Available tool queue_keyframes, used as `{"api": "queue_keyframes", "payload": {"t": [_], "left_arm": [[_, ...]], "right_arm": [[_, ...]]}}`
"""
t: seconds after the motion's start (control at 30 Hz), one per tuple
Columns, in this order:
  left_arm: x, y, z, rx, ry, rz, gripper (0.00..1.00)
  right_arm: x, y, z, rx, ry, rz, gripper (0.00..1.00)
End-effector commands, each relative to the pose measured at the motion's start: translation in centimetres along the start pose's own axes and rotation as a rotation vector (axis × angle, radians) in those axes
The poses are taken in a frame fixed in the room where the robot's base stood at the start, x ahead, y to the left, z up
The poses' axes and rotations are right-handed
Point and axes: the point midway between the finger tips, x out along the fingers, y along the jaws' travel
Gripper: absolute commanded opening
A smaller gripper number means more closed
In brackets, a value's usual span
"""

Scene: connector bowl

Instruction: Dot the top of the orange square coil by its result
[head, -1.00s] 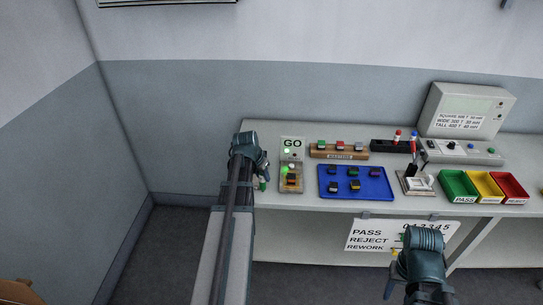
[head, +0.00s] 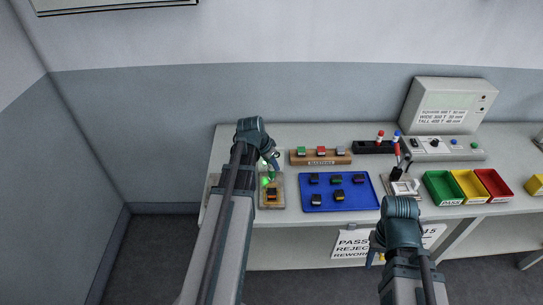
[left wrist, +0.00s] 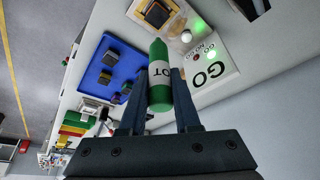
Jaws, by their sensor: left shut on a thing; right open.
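The orange square coil (head: 271,194) sits on the small test fixture (head: 271,204) at the left of the bench; a coil on the fixture also shows in the left wrist view (left wrist: 158,13). My left gripper (head: 272,163) is shut on a green marker lettered "DOT" (left wrist: 158,75), held near the fixture and apart from the coil. In the head view my arm covers the GO sign. My right gripper (head: 374,254) is open in front of the bench edge.
A blue tray (head: 340,205) with several coils lies right of the fixture, and a wooden masters rack (head: 320,158) behind it. A black holder (head: 371,147) has red and blue markers. Green (head: 443,187), yellow and red bins stand right, before a grey meter (head: 445,106).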

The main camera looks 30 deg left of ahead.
Motion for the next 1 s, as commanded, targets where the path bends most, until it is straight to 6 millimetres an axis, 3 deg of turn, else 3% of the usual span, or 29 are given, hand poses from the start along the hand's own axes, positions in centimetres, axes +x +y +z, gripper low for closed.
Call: {"api": "queue_keyframes", "payload": {"t": [0.27,0.8,1.0], "left_arm": [[0.6,0.0,0.2,0.0,0.0,0.0,0.0],[5.1,-0.1,2.1,-0.001,0.0,0.0,0.0],[5.7,-0.1,2.4,-0.001,0.0,0.0,0.0]], "right_arm": [[0.6,-0.1,0.0,0.0,0.0,0.0,0.5],[5.5,-0.5,-0.3,0.0,0.0,0.0,0.5],[6.1,-0.6,-0.4,0.0,0.0,0.0,0.5]]}}
